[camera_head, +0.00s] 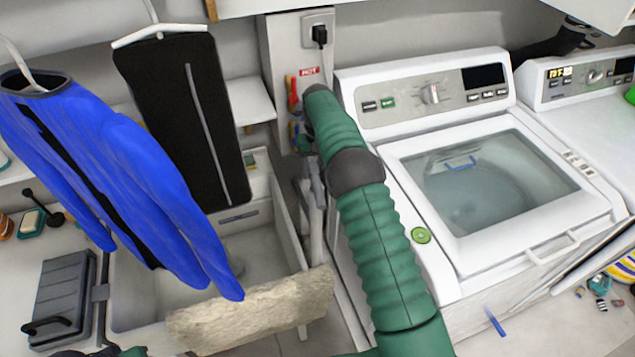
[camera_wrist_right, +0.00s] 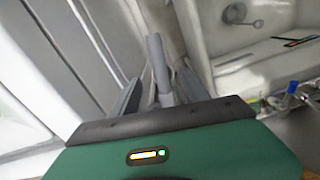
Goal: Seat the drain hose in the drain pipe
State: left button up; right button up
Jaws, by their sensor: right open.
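My right arm rises from the bottom of the head view and bends down between the sink and the washer. My right gripper (camera_head: 313,187) is small and partly hidden by the arm there. In the right wrist view, the right gripper (camera_wrist_right: 160,88) is open, with one dark finger on each side of a grey hose-like tube (camera_wrist_right: 158,65), apparently the drain hose. Whether the fingers touch it is unclear. A pale pipe (camera_head: 317,235) stands below the gripper, perhaps the drain pipe. I cannot tell whether the tube is inside it. My left gripper does not show.
The washer (camera_head: 455,135) stands right of the arm. The sink (camera_head: 150,295) is at left, with a beige cloth (camera_head: 255,305) over its front edge. A blue garment (camera_head: 120,175) and a black garment (camera_head: 180,120) hang over it. Red and blue valves (camera_head: 292,92) sit close beside my wrist.

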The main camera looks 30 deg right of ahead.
aim_at(318, 189)
jog(key=f, duration=0.4)
jog(key=shift+w+a+f, duration=0.15)
jog(key=shift+a, duration=0.1)
jog(key=f, duration=0.4)
jog(key=shift+d+f+p, duration=0.3)
jog(key=shift+d+f, duration=0.05)
jog(key=shift+f, duration=0.05)
jog(key=shift+d+f, duration=0.1)
jog(key=shift+f, duration=0.05)
grip_shut()
